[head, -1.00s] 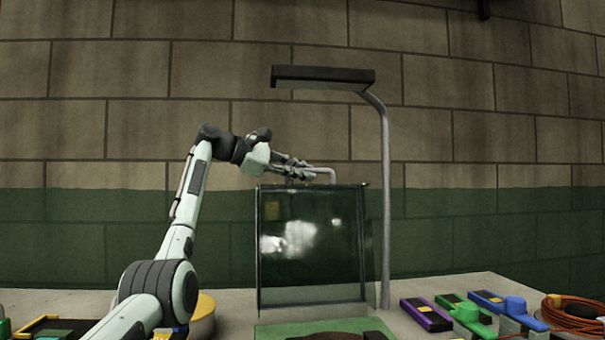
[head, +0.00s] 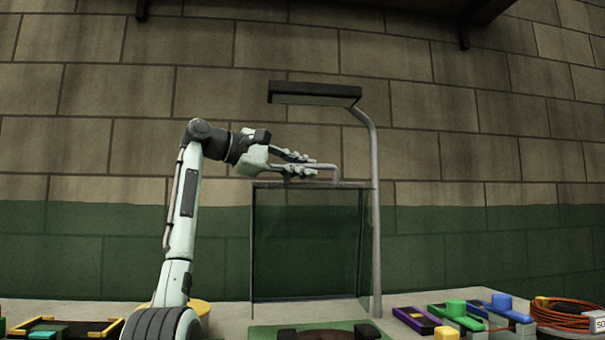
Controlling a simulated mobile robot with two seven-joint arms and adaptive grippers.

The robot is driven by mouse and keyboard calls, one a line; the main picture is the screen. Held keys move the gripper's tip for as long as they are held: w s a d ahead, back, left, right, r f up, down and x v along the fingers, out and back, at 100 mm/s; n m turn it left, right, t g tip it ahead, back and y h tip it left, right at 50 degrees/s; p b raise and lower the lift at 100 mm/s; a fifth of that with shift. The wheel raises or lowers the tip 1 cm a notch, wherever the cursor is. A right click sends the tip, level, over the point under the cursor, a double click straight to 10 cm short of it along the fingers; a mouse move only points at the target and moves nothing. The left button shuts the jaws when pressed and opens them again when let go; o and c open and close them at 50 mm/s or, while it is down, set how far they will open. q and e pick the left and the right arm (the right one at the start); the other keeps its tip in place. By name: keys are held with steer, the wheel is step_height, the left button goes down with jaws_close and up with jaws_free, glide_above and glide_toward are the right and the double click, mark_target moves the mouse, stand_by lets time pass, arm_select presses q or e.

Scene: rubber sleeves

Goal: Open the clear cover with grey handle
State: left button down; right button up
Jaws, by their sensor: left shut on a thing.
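The clear cover (head: 306,243) stands upright at the back of the table, a see-through panel with a thin frame. Its grey handle (head: 333,170) is at the top edge. My left gripper (head: 312,165) comes in from the left at the top of the cover, with its fingers shut on the grey handle. The fingers hide the left part of the handle. My right gripper is not in view.
A lamp post (head: 376,200) with a dark head (head: 314,93) stands close to the cover's right side. A green mat (head: 262,333) lies in front. Colored blocks (head: 455,307) and an orange cable coil (head: 567,313) are at right. A yellow-edged tray (head: 112,327) is at left.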

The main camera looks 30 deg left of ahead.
arm_select(q)
steer(key=c, duration=1.6)
jaws_free()
steer(key=shift+a, duration=0.1)
steer(key=v, duration=1.2)
